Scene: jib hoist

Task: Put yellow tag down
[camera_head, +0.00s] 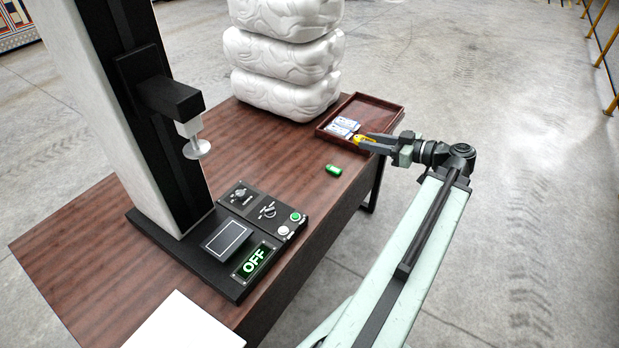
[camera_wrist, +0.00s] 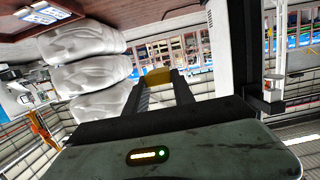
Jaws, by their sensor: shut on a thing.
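My gripper (camera_head: 372,143) is shut on the yellow tag (camera_head: 362,138). In the head view the tag sits at the fingertips, over the near side of the dark red tray (camera_head: 378,101). I cannot tell whether the tag touches the tray or hangs above it. In the wrist view the yellow tag (camera_wrist: 158,76) shows between the two fingertips, partly hidden by them. A green tag (camera_head: 333,169) lies on the table just outside the tray, to the left of my gripper.
Blue and white packets (camera_head: 342,127) lie in the tray beside the yellow tag. A stack of white moulded blocks (camera_head: 283,60) stands behind on the brown table (camera_head: 120,215). A black control panel (camera_head: 262,215) and hoist column (camera_head: 150,110) stand at left.

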